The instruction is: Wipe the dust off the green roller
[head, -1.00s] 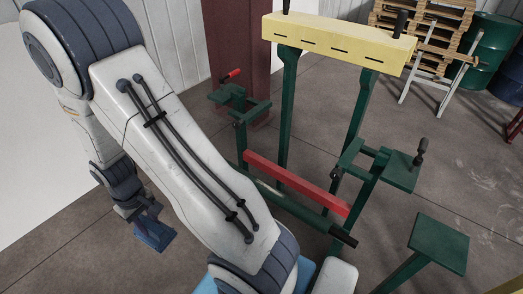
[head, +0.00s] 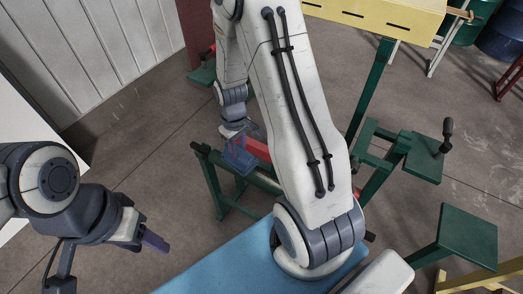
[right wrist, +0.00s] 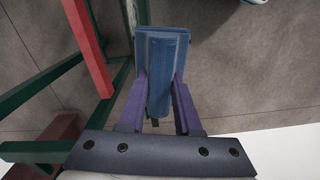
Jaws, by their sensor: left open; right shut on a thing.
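The green roller (head: 264,181) lies in the green stand below a red bar (head: 257,148). In the head view, my right arm covers much of it, and I cannot make out dust on it. My right gripper (right wrist: 160,84) is shut on a blue block-like wiper (right wrist: 163,50), gripped between its purple fingers. In the head view, the blue wiper (head: 238,156) is near the left end of the roller and red bar. I cannot tell whether it touches the roller. My left gripper (head: 153,241) is open and empty at the lower left, well away from the stand.
A blue surface (head: 225,262) is at the bottom centre. Green frame posts and a side plate (head: 424,157) stand to the right, with another green plate (head: 467,236) nearer. A yellow beam (head: 385,18) crosses the top. Bare floor is open between my left gripper and the stand.

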